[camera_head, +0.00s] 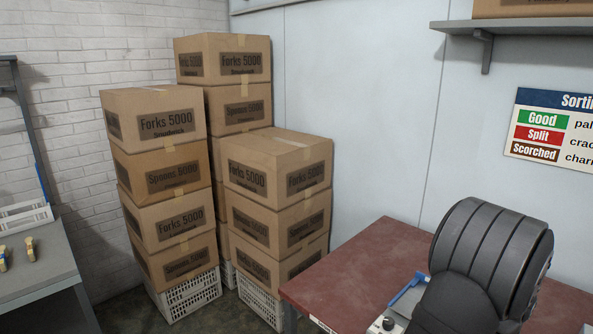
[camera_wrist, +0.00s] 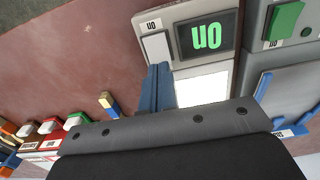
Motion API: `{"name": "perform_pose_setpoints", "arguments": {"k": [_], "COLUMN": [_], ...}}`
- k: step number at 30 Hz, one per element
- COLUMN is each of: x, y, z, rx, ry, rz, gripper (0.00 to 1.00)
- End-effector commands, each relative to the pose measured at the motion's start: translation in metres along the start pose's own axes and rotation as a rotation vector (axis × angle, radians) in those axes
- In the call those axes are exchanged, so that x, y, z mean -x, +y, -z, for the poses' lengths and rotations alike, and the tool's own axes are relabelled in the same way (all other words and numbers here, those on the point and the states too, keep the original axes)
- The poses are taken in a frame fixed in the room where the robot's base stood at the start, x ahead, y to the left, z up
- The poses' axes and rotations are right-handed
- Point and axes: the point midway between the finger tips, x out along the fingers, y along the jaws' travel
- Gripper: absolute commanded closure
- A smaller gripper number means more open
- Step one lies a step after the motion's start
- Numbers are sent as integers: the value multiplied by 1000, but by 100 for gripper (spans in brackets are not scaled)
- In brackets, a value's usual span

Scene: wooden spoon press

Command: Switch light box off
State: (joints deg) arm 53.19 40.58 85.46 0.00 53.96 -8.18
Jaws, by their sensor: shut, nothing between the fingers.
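The light box (camera_wrist: 188,14) is a grey unit at the top of the wrist view. Its dark display (camera_wrist: 207,36) shows green "on" lettering, upside down in this view. Its white panel (camera_wrist: 203,86) is brightly lit. A pale switch (camera_wrist: 156,47) with an "on" label sits left of the display. My gripper (camera_wrist: 158,70) is shut and empty, its blue fingers together. The fingertips are at the switch's lower edge in the picture; I cannot tell whether they touch. In the head view my dark arm hides the gripper and the light box.
Right of the light box is another grey unit (camera_wrist: 297,85) with a green block (camera_wrist: 284,20) and a blue handle (camera_wrist: 263,87). A blue-and-yellow piece (camera_wrist: 109,104) and coloured bins (camera_wrist: 48,126) lie left. The red tabletop (camera_wrist: 70,60) is mostly clear. Stacked cartons (camera_head: 180,180) stand beyond the table.

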Motion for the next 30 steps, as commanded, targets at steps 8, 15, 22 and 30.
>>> {"name": "perform_pose_setpoints", "arguments": {"k": [8,15,22,30], "x": [0,-2,-6,-10], "y": [0,0,0,0], "z": [0,0,0,0], "rx": [0,0,0,0], "ry": [0,0,-1,-1], "rz": [0,0,0,0], "gripper": [100,100,100,100]}}
